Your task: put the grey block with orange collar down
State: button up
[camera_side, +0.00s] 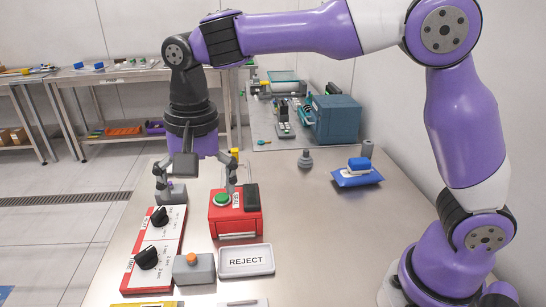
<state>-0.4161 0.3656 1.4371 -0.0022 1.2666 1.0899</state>
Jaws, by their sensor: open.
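A grey block with an orange part on top (194,270) stands on the table near the front, between the knob panel and the REJECT plate. My gripper (197,182) points down behind it, with its two fingers spread wide apart and nothing visible between them. The left finger is near another grey block (172,194). The right finger is close to the red box with a green button (235,218); I cannot tell whether either finger touches anything. The grey block with the orange part is apart from the gripper.
A red and white panel with two black knobs (153,240) lies at the left. The white REJECT plate (246,261) lies at the front. A blue packet (357,178) and a small grey knob-shaped piece (305,159) are farther right. The table's right middle is clear.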

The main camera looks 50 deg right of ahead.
jog(key=s+d+r+n+t, duration=0.1)
jog(key=s+d+n+t, duration=0.3)
jog(key=s+d, duration=0.9)
jog(key=d+n, duration=0.2)
jog(key=n, duration=0.1)
jog(key=shift+s+r+n+t, duration=0.2)
jog(key=shift+r+n+t, duration=0.1)
jog(key=shift+t, duration=0.1)
